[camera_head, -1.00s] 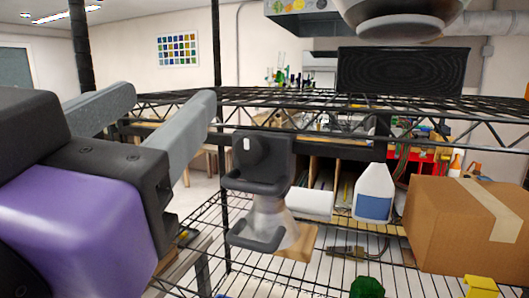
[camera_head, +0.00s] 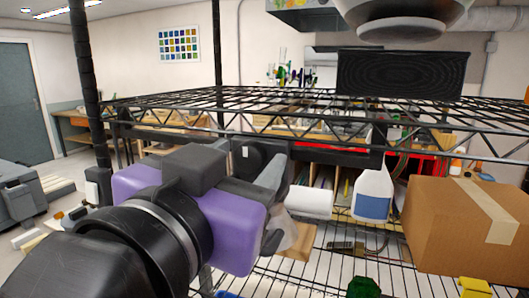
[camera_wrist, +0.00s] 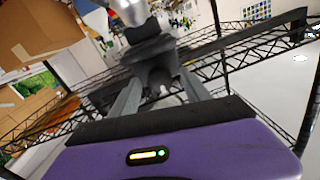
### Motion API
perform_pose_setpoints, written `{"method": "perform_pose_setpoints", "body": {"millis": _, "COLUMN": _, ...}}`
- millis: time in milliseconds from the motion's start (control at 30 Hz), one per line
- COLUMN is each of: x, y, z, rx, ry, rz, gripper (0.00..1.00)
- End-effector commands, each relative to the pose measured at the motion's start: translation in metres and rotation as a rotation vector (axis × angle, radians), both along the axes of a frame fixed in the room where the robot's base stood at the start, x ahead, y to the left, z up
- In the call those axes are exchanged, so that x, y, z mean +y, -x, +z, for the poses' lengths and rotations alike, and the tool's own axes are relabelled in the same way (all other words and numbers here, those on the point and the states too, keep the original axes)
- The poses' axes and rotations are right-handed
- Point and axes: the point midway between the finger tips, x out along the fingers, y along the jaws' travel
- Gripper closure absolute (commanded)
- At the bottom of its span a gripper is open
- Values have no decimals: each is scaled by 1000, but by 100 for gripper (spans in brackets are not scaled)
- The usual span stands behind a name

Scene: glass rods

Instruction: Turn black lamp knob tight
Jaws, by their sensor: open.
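The black lamp (camera_head: 270,152) is mounted at the wire shelf, with its pale conical shade (camera_head: 299,238) below. The round black knob (camera_head: 250,160) has a small white mark and is partly covered by my gripper. My gripper (camera_head: 272,178), with a purple body and grey fingers, is open close in front of the lamp. In the wrist view my gripper's fingers (camera_wrist: 158,86) are spread, and the black knob (camera_wrist: 160,76) shows between and just beyond them. I cannot tell whether the fingers touch it.
A wire rack shelf (camera_head: 300,100) runs above the lamp. A cardboard box (camera_head: 455,225) stands on the lower wire shelf at the right. A white jug with a blue label (camera_head: 373,193) and a white roll (camera_head: 309,202) are behind. A dark panel (camera_head: 400,74) stands above.

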Motion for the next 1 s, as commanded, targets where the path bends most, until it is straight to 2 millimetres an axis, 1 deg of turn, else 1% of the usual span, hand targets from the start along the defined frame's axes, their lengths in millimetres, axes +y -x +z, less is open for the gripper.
{"method": "perform_pose_setpoints", "body": {"millis": 100, "x": -1, "y": -3, "z": 0, "rx": 1, "ry": 0, "rz": 1, "gripper": 45}}
{"method": "perform_pose_setpoints", "body": {"millis": 300, "x": -1, "y": -3, "z": 0, "rx": 0, "ry": 0, "rz": 1, "gripper": 45}}
{"method": "perform_pose_setpoints", "body": {"millis": 467, "x": -1, "y": -3, "z": 0, "rx": 0, "ry": 0, "rz": 1, "gripper": 76}}
{"method": "perform_pose_setpoints", "body": {"millis": 500, "x": -1, "y": -3, "z": 0, "rx": 0, "ry": 0, "rz": 1, "gripper": 84}}
{"method": "perform_pose_setpoints", "body": {"millis": 567, "x": -1, "y": -3, "z": 0, "rx": 0, "ry": -1, "rz": 1, "gripper": 96}}
{"method": "perform_pose_setpoints", "body": {"millis": 600, "x": -1, "y": -3, "z": 0, "rx": 0, "ry": 0, "rz": 1, "gripper": 100}}
{"method": "perform_pose_setpoints", "body": {"millis": 833, "x": -1, "y": -3, "z": -1, "rx": -7, "ry": -16, "rz": 1, "gripper": 100}}
{"method": "perform_pose_setpoints", "body": {"millis": 1000, "x": -1, "y": -3, "z": -3, "rx": -28, "ry": -71, "rz": 1, "gripper": 100}}
